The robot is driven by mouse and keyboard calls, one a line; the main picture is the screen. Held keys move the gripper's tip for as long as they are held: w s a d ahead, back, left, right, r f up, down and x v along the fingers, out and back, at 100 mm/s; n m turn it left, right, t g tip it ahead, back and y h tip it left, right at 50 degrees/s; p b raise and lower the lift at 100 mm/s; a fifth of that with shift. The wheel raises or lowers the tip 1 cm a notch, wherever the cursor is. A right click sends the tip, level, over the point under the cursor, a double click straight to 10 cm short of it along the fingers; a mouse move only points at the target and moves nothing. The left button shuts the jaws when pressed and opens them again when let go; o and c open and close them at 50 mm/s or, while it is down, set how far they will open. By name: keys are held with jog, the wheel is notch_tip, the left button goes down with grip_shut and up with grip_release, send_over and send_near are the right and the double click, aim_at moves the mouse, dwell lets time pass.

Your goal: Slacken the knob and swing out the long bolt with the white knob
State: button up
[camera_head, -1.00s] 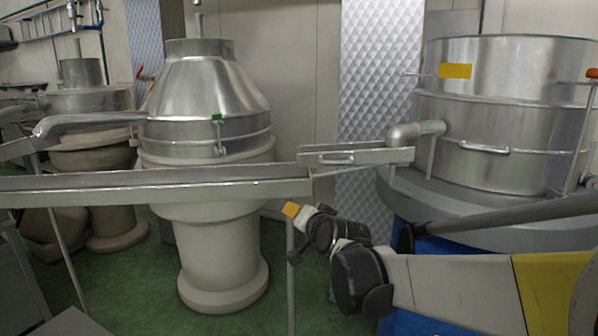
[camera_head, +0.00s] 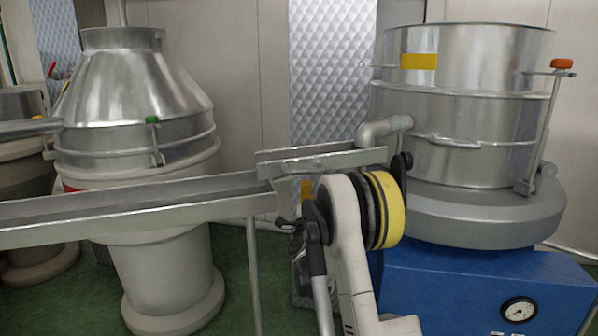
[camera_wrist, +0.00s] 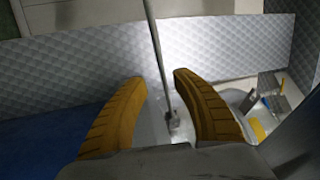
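No white knob can be made out in any view. A long bolt with an orange knob (camera_head: 562,64) stands upright at the right side of the right steel vessel (camera_head: 465,110). A green knob (camera_head: 152,120) sits on a shorter bolt on the left cone-topped vessel (camera_head: 130,90). In the wrist view my gripper (camera_wrist: 159,78) is open, its two yellow fingers apart with nothing held. A thin metal rod (camera_wrist: 158,50) shows beyond the gap between them; I cannot tell its distance. In the head view my arm mostly hides the gripper, near the trough's end.
A steel trough (camera_head: 120,205) crosses from the left to the middle, its leg (camera_head: 254,275) on the green floor. A pipe (camera_head: 385,130) juts from the right vessel above it. A blue base (camera_head: 440,285) with a gauge (camera_head: 519,309) stands below. Quilted metal panel (camera_head: 330,70) behind.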

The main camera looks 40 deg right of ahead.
jog(key=b+x, duration=0.2)
jog(key=x, duration=0.7)
jog(key=shift+w+d+r+b, duration=0.15)
jog(key=shift+w+d+b, duration=0.05)
jog(key=shift+d+b, duration=0.15)
grip_shut()
jog(key=shift+r, duration=0.1)
